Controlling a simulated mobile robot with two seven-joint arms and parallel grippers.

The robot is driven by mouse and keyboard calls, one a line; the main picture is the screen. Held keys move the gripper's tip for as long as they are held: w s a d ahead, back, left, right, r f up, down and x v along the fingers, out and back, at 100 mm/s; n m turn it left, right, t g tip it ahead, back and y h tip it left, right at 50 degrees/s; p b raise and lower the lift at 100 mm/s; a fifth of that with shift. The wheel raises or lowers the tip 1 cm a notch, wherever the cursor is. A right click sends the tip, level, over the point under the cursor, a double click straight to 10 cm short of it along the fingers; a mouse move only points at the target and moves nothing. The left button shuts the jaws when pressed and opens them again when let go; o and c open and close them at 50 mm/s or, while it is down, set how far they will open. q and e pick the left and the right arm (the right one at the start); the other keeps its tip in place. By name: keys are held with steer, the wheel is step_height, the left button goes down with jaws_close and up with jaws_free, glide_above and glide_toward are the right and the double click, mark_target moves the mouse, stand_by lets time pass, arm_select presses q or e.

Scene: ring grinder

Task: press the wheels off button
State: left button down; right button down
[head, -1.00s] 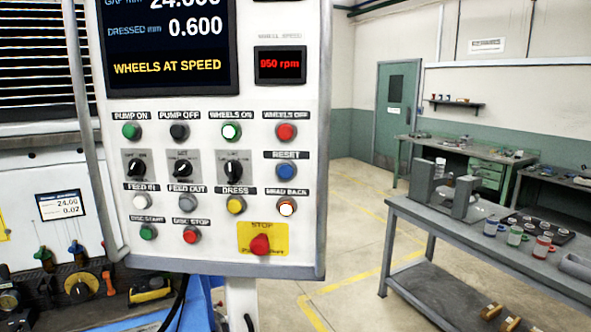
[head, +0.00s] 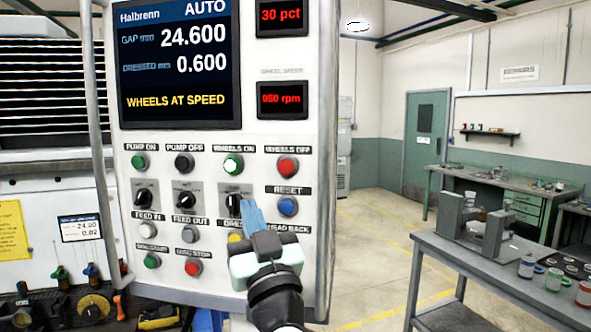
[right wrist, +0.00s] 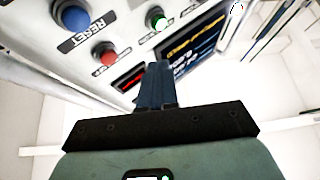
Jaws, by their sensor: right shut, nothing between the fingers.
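The red wheels off button (head: 287,168) sits at the upper right of the button rows on the control panel (head: 318,120). It also shows in the right wrist view (right wrist: 104,52), beside the blue reset button (right wrist: 72,16). The wheels on button (head: 233,163) is lit green, to the left of wheels off. My right gripper (head: 249,208) is shut and empty. In the head view its blue fingers point up, below and left of the wheels off button, over the lower knob and button rows. My left gripper is not in view.
The panel screen (head: 180,65) reads AUTO and WHEELS AT SPEED, and the wheel speed display (head: 282,99) reads 950 rpm. The blue reset button (head: 288,206) is directly below wheels off. A grey workbench (head: 480,265) with cups stands to the right, with open floor between.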

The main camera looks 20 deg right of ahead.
mark_target(288, 174)
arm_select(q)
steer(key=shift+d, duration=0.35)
arm_select(e)
steer(key=s+d+r+m+t, duration=0.1)
steer(key=s+d+r, duration=0.1)
steer(key=r, duration=0.3)
steer(key=shift+s+h, duration=0.4)
steer(key=shift+s, duration=0.35)
steer(key=shift+d, duration=0.1)
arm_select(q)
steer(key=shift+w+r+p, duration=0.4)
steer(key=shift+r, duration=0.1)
arm_select(e)
steer(key=shift+w+d, duration=0.75)
steer(key=shift+w, duration=0.55)
steer(key=shift+w+d, duration=0.7)
steer(key=shift+w, duration=0.6)
steer(key=shift+w+d, duration=0.75)
steer(key=shift+w, duration=0.55)
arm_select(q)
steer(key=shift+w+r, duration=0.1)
arm_select(e)
steer(key=shift+w+d, duration=0.2)
steer(key=shift+w, duration=0.15)
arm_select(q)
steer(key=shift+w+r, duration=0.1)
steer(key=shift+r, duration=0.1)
arm_select(e)
steer(key=shift+w+d, duration=0.4)
steer(key=shift+w, duration=0.1)
